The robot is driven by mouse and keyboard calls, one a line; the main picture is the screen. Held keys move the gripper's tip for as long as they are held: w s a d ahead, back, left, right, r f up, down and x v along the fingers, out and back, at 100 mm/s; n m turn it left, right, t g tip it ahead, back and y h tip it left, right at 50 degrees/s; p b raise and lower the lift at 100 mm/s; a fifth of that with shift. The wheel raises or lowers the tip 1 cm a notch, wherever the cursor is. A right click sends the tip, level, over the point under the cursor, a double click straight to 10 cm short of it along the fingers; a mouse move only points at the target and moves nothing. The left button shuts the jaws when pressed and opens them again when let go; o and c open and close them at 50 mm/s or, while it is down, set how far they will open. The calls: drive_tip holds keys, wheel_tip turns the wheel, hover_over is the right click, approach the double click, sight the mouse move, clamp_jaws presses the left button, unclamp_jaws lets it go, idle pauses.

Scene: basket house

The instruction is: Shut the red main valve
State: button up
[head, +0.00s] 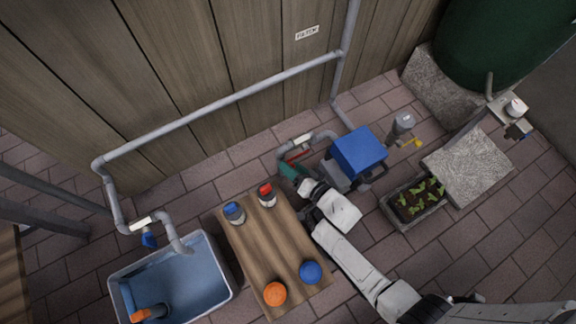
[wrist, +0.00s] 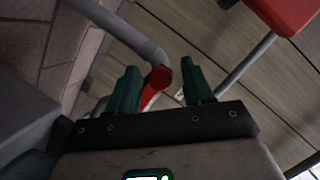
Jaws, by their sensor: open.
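The red main valve (head: 298,155) sits on the grey pipe at the foot of the wooden wall, left of the blue box. Its handle also shows in the wrist view (wrist: 160,78), as a red lever with a rounded end in front of the pipe. My gripper (head: 288,168) reaches the near side of the valve. In the wrist view its two green fingers (wrist: 159,68) stand apart, and the red lever shows in the gap between them. I cannot tell whether they touch it. The lower part of the lever is hidden behind the gripper body.
A blue box (head: 359,152) stands close right of my gripper. A wooden table (head: 262,249) with cans and round lids stands front left. A water tub (head: 215,291) is farther left, a planter (head: 428,216) right. A red object (wrist: 288,10) fills the wrist view's upper right corner.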

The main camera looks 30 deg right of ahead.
drive_tip(key=shift+b+x, duration=0.45)
drive_tip(key=shift+x, duration=0.9)
drive_tip(key=shift+s, duration=0.1)
drive_tip(key=shift+c, duration=0.2)
clamp_jaws()
